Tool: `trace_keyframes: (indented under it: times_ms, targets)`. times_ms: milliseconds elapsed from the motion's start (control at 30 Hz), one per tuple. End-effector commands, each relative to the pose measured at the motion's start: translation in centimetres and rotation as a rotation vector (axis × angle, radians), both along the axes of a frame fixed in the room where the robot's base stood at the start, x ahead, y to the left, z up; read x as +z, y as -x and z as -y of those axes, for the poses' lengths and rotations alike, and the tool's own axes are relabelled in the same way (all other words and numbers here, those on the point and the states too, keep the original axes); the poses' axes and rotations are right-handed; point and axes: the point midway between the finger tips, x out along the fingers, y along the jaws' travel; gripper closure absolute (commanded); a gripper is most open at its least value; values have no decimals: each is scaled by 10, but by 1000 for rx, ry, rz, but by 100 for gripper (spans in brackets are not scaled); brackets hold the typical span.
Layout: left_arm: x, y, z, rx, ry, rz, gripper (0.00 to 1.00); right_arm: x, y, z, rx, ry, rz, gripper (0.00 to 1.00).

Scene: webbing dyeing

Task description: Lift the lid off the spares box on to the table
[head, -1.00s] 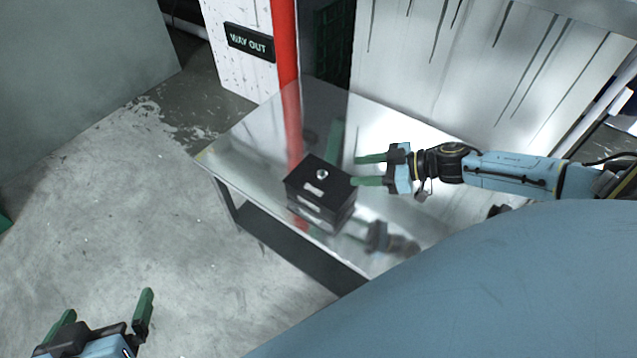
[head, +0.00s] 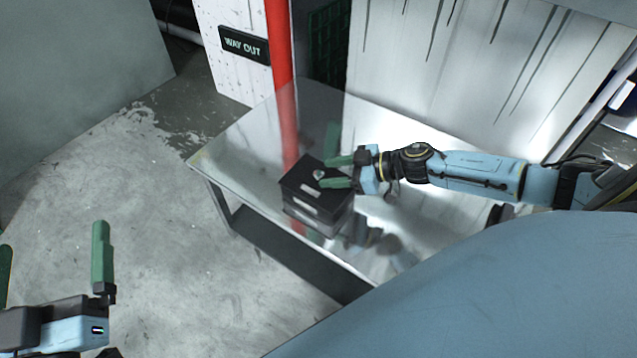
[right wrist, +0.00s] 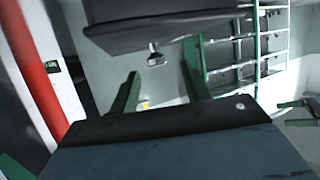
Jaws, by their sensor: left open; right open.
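The spares box (head: 315,216) is a dark box standing on the shiny table. Its black lid (head: 301,175) is on it, with a pale label and a small silver knob (head: 319,174) on top. My right gripper (head: 325,171) is open over the lid, with its green fingertips on either side of the knob. In the right wrist view, the picture looks upside down: the lid (right wrist: 175,32) is at the top and its knob (right wrist: 156,55) hangs between the open fingers. Whether they touch it I cannot tell. My left gripper (head: 53,238) is open and empty over the floor at lower left.
The metal table (head: 240,150) has bare room left of and behind the box. A red post (head: 282,60) stands behind the table, beside a "WAY OUT" sign (head: 244,45). White panelling (head: 450,80) closes off the back.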

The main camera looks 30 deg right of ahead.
Motion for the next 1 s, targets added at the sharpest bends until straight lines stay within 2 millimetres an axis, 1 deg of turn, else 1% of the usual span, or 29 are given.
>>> trace_keyframes:
  times_ms: [100,333,500,833,867,1000]
  targets:
    - [17,5,2,-8,37,113,2,-6,-5,-4,0,0,1,53]
    - [43,18,2,-15,102,321,2,-15,-16,-11,-1,0,1,53]
    - [51,24,0,-15,130,420,2,-21,-26,-23,1,-1,0,53]
    - [55,27,-1,-15,138,448,2,-21,-29,-25,0,0,-1,53]
    - [55,27,-1,-15,138,448,2,-21,-29,-25,0,0,-1,55]
    - [55,27,-1,-14,138,448,2,-21,-29,-25,0,0,-1,74]
